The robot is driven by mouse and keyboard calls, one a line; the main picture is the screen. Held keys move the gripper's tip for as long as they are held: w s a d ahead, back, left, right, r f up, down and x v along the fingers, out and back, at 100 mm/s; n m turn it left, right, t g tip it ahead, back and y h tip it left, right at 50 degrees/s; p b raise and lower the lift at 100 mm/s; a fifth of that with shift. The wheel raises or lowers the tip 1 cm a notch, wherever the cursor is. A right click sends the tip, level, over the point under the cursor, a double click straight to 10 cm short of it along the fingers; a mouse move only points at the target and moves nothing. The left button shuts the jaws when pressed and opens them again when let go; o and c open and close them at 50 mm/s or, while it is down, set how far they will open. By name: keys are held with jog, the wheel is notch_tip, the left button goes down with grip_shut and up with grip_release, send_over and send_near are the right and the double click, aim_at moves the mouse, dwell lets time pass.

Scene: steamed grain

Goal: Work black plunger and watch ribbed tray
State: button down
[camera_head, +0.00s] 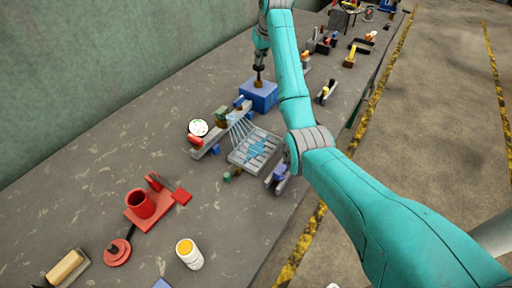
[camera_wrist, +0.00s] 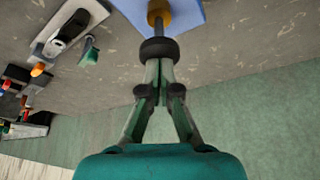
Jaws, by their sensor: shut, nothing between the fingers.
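The black plunger (camera_wrist: 159,50) rises through an orange-brown collar on the blue box (camera_head: 262,98). My gripper (camera_head: 259,66) is above the box, and its closed fingertips (camera_wrist: 160,70) meet the plunger's black top in the wrist view. The fingers are shut with nothing held between them; whether they press on the top is hard to tell. The grey ribbed tray (camera_head: 240,158) lies in front of the box. Light-blue streaks fan from a grey bar (camera_head: 213,138) down onto it, and an irregular blue patch covers its middle.
A white round dial (camera_head: 198,127) stands by the bar. A red stand with a cup (camera_head: 141,204) and a white jar with a yellow top (camera_head: 189,254) are at front left. Several small fixtures line the table farther back. My arm spans the table's right edge.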

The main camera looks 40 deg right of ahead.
jog(key=shift+r, duration=2.1)
dwell(0.7)
